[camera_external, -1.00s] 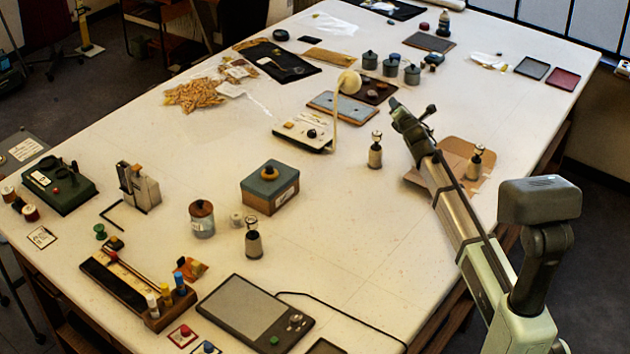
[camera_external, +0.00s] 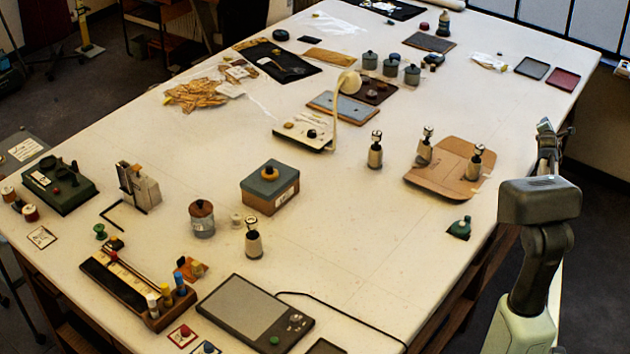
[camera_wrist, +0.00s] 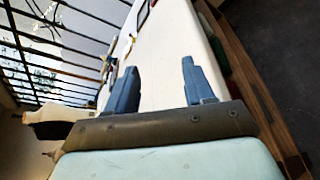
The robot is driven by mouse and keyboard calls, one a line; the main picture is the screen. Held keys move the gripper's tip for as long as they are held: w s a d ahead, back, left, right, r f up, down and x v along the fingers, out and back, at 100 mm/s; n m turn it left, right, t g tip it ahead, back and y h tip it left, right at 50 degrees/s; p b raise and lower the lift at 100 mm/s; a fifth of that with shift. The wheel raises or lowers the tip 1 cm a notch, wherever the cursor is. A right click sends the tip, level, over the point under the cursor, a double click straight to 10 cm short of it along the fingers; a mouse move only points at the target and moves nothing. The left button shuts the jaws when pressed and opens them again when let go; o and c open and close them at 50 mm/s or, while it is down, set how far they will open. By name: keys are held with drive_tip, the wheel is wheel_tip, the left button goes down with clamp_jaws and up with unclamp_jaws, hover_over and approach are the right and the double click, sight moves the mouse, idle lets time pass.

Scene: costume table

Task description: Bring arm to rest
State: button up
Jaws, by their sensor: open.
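My gripper shows in the wrist view (camera_wrist: 157,85) with its two blue fingers spread apart and nothing between them. In the external view my arm is drawn back at the right, beyond the table's right edge. The gripper end (camera_external: 547,130) is small and partly hidden behind my own arm there. The white table (camera_external: 340,250) lies to the left of my arm, and its edge also runs through the wrist view (camera_wrist: 175,45).
A brown cardboard piece (camera_external: 440,183) lies near the right edge with small metal-topped bottles (camera_external: 424,150) on and beside it. A green-topped item (camera_external: 460,227) sits near the edge.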

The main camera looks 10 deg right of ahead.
drive_tip(key=s+d+f+m+g, duration=0.1)
drive_tip(key=s+d+f, duration=0.3)
drive_tip(key=d+f, duration=0.15)
wheel_tip(320, 180, down, 9)
drive_tip(key=s+a+m+g, duration=0.2)
drive_tip(key=s+m, duration=0.1)
drive_tip(key=s+a+f+m+g+y, duration=0.2)
drive_tip(key=s+a+f, duration=0.3)
drive_tip(key=a+f, duration=0.45)
drive_tip(key=s+a+f+m+g+y, duration=0.2)
drive_tip(key=s+a+f, duration=0.45)
drive_tip(key=f, duration=0.55)
drive_tip(key=s+a+f+m+g+y, duration=0.25)
drive_tip(key=s+a+f, duration=0.25)
drive_tip(key=a+f, duration=0.5)
drive_tip(key=s+a+f+m+g+y, duration=0.1)
drive_tip(key=s+a+f+m+g, duration=0.1)
drive_tip(key=s+a+f, duration=0.65)
drive_tip(key=s+a+f+m+g, duration=0.25)
drive_tip(key=s+a+f, duration=0.25)
drive_tip(key=s, duration=0.7)
drive_tip(key=s+a+m+g, duration=0.2)
drive_tip(key=s+a+g, duration=0.1)
drive_tip(key=s, duration=0.9)
drive_tip(key=s+a+f+m+g, duration=0.1)
drive_tip(key=s+a, duration=0.5)
drive_tip(key=s, duration=0.7)
drive_tip(key=shift+a+m+g, duration=0.2)
drive_tip(key=shift+m+g, duration=0.7)
drive_tip(key=shift+m, duration=0.2)
